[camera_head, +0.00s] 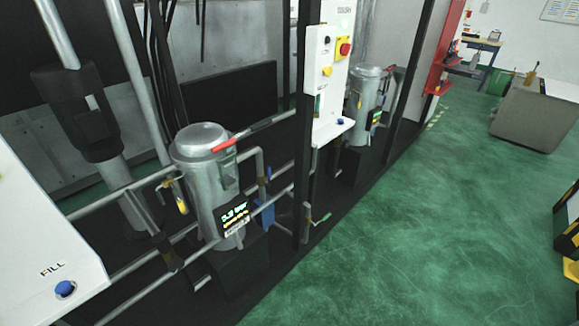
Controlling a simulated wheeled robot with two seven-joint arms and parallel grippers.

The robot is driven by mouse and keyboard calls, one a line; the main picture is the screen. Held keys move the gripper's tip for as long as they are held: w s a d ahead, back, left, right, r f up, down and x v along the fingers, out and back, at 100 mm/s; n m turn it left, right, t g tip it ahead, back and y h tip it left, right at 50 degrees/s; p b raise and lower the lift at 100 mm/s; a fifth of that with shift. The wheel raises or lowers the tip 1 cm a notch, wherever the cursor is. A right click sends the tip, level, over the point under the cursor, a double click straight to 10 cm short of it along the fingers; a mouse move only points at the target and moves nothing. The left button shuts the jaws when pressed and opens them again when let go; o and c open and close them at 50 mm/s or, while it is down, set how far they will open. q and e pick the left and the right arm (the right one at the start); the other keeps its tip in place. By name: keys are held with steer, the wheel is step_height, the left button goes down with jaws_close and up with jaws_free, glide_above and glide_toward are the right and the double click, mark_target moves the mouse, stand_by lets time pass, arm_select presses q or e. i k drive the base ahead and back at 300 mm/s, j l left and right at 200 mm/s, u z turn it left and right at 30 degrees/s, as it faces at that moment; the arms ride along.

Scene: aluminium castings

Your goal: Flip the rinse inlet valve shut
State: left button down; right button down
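No label marks the rinse inlet valve, so I cannot tell which handle belongs to it. Several valve handles show around a silver canister (197,172) on the pipework. A red lever (225,145) sits at the canister's upper right, slanting up to the right along a pipe. A yellow handle (181,197) hangs at its left. A blue handle (265,213) hangs down at its right. Neither of my grippers is in view.
A white panel (40,245) marked FILL has a blue button. A white control panel (332,70) carries a red knob and buttons. A dark post (303,130) stands in front. Green floor (430,220) is clear at right.

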mark_target(269, 176)
steer(key=i+l+z, duration=0.3)
steer(key=i+l, duration=0.85)
